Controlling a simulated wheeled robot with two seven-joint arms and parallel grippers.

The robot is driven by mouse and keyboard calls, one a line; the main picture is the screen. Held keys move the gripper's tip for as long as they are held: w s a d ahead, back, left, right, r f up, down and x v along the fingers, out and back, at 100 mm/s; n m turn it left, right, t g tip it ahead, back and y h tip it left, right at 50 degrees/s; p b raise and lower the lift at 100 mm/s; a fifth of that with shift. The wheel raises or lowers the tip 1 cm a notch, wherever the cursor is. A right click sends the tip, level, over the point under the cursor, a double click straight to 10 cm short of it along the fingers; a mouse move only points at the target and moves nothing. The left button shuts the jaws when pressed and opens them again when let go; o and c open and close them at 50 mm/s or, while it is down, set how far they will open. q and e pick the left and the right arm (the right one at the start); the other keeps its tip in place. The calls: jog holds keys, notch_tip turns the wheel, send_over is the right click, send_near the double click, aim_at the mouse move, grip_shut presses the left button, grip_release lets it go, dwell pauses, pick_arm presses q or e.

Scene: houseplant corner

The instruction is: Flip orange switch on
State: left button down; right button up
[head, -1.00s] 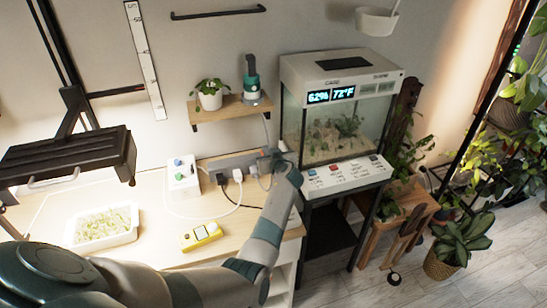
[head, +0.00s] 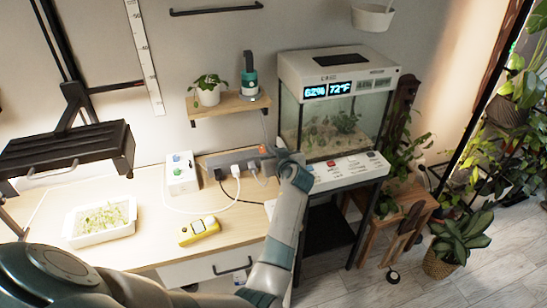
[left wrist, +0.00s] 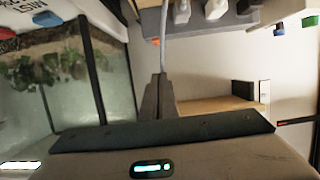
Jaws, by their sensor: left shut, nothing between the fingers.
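The orange switch (head: 263,149) is a small patch at the right end of the grey power strip (head: 226,161), against the wall at the back of the wooden bench. Whether it is up or down is too small to tell. My left gripper (head: 281,155) is just right of the switch, at the strip's right end. Its fingers (left wrist: 158,97) are shut and empty in the left wrist view, with a grey cable passing close beyond them. My right gripper is out of view.
The aquarium (head: 336,120) with its white control ledge (head: 340,172) stands close right of my gripper. A wooden shelf (head: 222,107) hangs above the strip. A white box with knobs (head: 182,175), a yellow meter (head: 199,231) and a seedling tray (head: 99,222) stand on the bench.

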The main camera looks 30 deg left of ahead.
pick_arm(q)
jog(key=shift+s+d, duration=0.65)
jog(key=shift+d, duration=0.1)
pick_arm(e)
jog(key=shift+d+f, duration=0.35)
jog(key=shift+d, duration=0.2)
pick_arm(q)
jog(key=shift+d, duration=0.1)
